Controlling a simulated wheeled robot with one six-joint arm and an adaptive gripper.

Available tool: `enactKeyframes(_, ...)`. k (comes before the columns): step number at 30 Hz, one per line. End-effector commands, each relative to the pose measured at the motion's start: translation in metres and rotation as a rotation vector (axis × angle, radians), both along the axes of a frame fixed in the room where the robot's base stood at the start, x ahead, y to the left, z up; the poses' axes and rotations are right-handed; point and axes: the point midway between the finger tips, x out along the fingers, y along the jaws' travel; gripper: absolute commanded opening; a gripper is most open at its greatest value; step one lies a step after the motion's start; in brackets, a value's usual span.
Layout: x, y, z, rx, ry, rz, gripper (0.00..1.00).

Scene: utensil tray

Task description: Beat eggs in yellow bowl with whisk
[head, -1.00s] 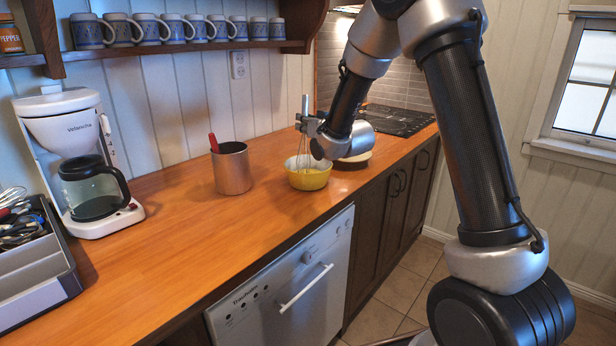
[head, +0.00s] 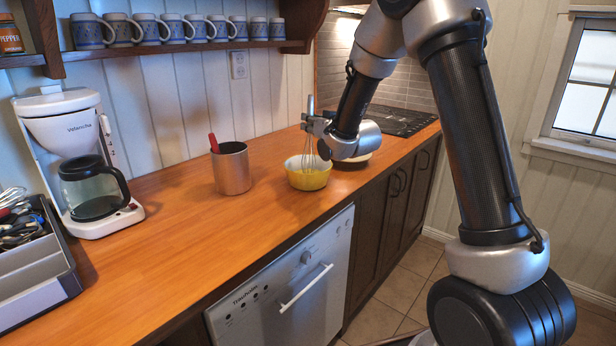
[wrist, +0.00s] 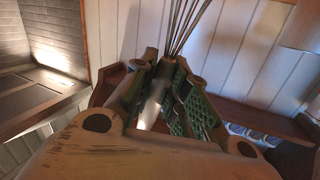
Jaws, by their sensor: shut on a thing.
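The yellow bowl (head: 308,179) stands on the wooden counter in the head view, with yellow egg visible inside. My gripper (head: 311,122) is above the bowl and shut on the whisk (head: 309,153). The whisk is upright, its handle rising above the fingers and its wire loops reaching down into the bowl. In the wrist view my gripper (wrist: 168,95) holds the whisk (wrist: 186,25) between its green-padded fingers. I cannot tell whether the wires touch the bowl's bottom.
A metal canister (head: 231,168) with a red-handled tool stands left of the bowl. A coffee maker (head: 85,170) and utensil tray (head: 32,265) are at the left. The front counter is clear.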

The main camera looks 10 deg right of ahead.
Motion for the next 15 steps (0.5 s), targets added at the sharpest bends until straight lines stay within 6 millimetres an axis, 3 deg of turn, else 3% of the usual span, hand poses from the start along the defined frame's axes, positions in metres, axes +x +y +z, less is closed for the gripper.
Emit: enactKeyframes(15, 0.000, 0.000, 0.038, 0.000, -0.002, 0.001, 0.00)
